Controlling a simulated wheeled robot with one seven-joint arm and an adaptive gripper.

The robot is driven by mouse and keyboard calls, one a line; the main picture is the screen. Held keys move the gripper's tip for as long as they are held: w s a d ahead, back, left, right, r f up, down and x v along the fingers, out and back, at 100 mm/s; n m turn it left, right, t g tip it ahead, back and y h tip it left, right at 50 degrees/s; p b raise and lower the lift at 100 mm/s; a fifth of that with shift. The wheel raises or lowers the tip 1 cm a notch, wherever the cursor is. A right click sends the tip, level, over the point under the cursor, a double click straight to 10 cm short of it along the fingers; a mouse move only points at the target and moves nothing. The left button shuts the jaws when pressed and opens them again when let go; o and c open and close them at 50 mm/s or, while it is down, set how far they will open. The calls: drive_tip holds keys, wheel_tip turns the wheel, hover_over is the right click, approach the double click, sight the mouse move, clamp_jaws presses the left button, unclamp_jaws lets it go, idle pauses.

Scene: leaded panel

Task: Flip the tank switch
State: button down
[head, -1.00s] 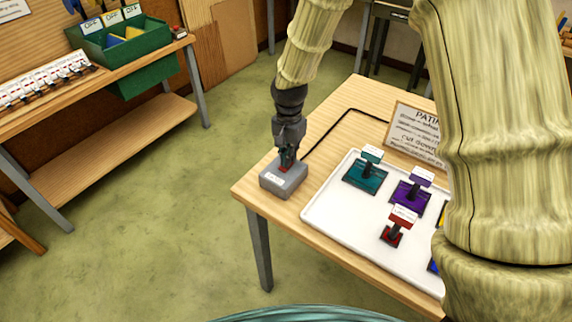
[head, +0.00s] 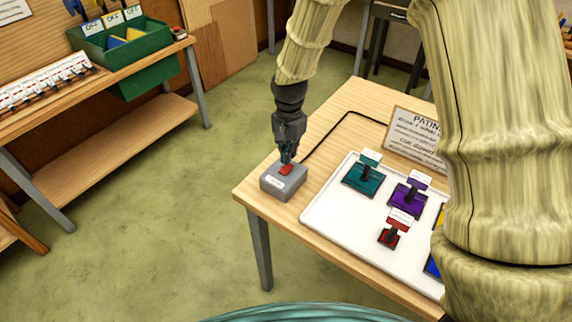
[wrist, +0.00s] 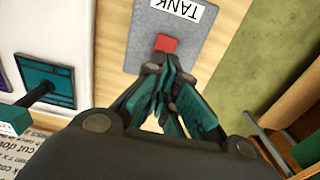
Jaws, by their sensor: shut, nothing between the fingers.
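The tank switch is a grey box (head: 272,184) with a red rocker (head: 287,170) on top and a white label on its front. It stands on the wooden table's left corner. In the wrist view the box (wrist: 150,50) carries a label reading TANK, and the red rocker (wrist: 166,43) lies just beyond my fingertips. My gripper (head: 287,157) points down just above the rocker, shut and empty. In the wrist view its teal-padded fingers (wrist: 165,70) meet close to the rocker's edge. I cannot tell whether they touch it.
A white tray (head: 322,217) to the right holds teal, purple, red and other coloured glass pieces with labelled handles. A sign (head: 413,137) reading PATINA stands behind it. A black cable runs from the box. A bench (head: 110,85) with a green bin is at left.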

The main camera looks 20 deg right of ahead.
sight(289, 165)
drive_tip(key=shift+r+p, duration=1.35)
drive_tip(key=shift+r, duration=0.65)
